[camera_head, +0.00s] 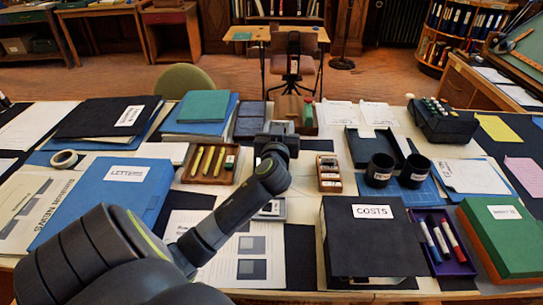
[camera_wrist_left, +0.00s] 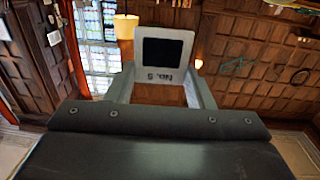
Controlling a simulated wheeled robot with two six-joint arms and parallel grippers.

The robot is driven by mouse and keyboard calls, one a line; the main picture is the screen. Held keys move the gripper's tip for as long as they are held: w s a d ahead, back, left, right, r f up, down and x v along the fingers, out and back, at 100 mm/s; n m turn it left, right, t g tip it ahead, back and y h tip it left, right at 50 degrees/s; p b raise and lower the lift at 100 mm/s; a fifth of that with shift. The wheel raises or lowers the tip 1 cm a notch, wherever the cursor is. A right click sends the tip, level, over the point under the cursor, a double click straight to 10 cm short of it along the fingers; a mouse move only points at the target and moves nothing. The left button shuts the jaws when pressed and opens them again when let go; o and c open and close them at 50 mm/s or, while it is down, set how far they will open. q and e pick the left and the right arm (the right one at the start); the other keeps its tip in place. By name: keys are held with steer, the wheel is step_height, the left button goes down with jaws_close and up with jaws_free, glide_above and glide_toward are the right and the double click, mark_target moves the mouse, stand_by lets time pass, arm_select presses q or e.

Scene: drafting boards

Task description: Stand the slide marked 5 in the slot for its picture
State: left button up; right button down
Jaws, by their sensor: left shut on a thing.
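The slide marked "No. 5" (camera_wrist_left: 181,75) has a pale frame around a dark square window. In the left wrist view it is held between my left gripper's fingers (camera_wrist_left: 163,92), its lettering upside down. In the head view my left gripper (camera_head: 278,138) is above the middle of the desk, and the slide is hidden behind it. A small wooden rack (camera_head: 329,187) with pale pieces stands to the gripper's right. Its slots and pictures are too small to read. A brown block-like holder (camera_head: 296,110) is just behind the gripper, partly covered. My right gripper is not in view.
A wooden tray with yellow markers (camera_head: 207,177) lies left of the gripper. Two black cups (camera_head: 380,170) stand right of the rack. The black COSTS box (camera_head: 366,250) and blue LETTERS folder (camera_head: 118,195) are nearer. A printed sheet (camera_head: 213,273) lies under my arm.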

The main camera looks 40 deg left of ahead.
arm_select(q)
steer(key=shift+s+a+r+n+g+y, duration=0.1)
steer(key=shift+a+n+g+y, duration=0.25)
steer(key=shift+a, duration=1.1)
step_height(320, 180, down, 10)
steer(key=shift+r+b, duration=0.15)
steer(key=shift+b, duration=0.45)
steer(key=shift+d, duration=0.1)
steer(key=o, duration=0.6)
steer(key=shift+b, duration=0.3)
steer(key=o, duration=0.4)
